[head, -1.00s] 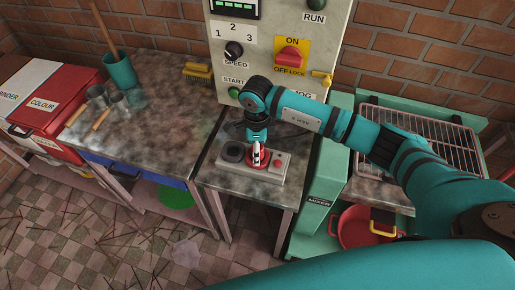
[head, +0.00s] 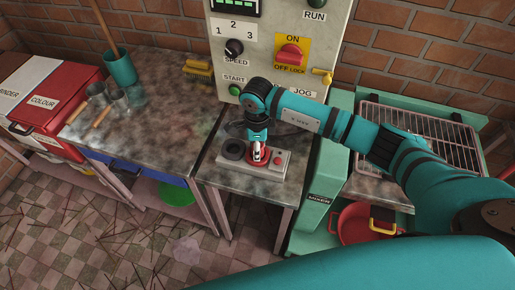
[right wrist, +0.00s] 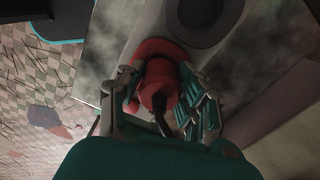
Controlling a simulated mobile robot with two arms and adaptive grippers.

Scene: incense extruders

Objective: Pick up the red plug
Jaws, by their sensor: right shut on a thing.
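The red plug (right wrist: 157,88) sits at a round red socket on the grey socket panel (head: 231,168), which lies on the small table. My right gripper (head: 258,158) is directly over it, pointing down. In the right wrist view, the two fingers of my right gripper (right wrist: 163,95) are on both sides of the plug's body, shut on it, and a dark cable comes from its near end. The plug's flange still rests at the panel; I cannot tell whether it is lifted at all. My left gripper is not in view.
The control cabinet (head: 270,28) with its switches stands right behind the small table (head: 250,189). A dark round socket (head: 233,149) is left of the plug. A wire rack (head: 420,130) and red pot (head: 362,223) are at right. Tools lie on the left bench (head: 150,125).

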